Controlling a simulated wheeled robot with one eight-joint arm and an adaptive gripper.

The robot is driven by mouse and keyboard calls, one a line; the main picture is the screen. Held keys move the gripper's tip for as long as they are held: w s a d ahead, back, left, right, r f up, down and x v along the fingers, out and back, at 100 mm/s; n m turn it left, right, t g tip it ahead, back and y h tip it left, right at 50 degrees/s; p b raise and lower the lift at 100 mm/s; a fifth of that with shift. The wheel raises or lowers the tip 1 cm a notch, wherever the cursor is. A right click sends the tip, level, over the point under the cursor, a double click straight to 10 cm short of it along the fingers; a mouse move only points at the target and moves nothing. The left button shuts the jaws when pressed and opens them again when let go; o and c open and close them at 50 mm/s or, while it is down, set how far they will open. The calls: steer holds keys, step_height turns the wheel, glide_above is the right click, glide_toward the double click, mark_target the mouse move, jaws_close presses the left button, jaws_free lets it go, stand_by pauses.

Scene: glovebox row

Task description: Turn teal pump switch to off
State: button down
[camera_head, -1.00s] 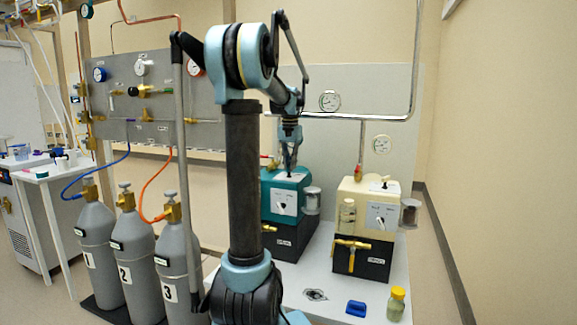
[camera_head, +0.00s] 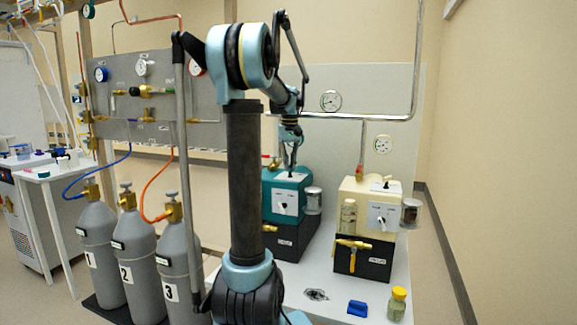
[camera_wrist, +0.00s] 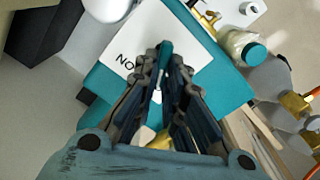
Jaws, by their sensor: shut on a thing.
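The teal pump (camera_head: 268,193) stands on the bench, with a white dial panel (camera_head: 285,201) on its front. My gripper (camera_head: 292,166) points down at the pump's top, where the switch is hidden behind the fingers. The teal pump body (camera_wrist: 215,85) lies around the plate. The fingers appear to pinch the switch, but its lever and position cannot be made out.
A cream pump (camera_head: 365,203) on a black base stands to the right. Grey gas cylinders (camera_head: 140,255) stand left. Glass jars (camera_head: 313,201) flank the pumps.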

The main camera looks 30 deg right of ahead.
steer(key=shift+w, duration=0.1)
stand_by(0.3)
steer(key=c, duration=1.7)
jaws_free()
steer(key=shift+r, duration=0.1)
step_height(320, 180, up, 12)
steer(key=shift+f, duration=0.1)
steer(key=shift+a, duration=0.1)
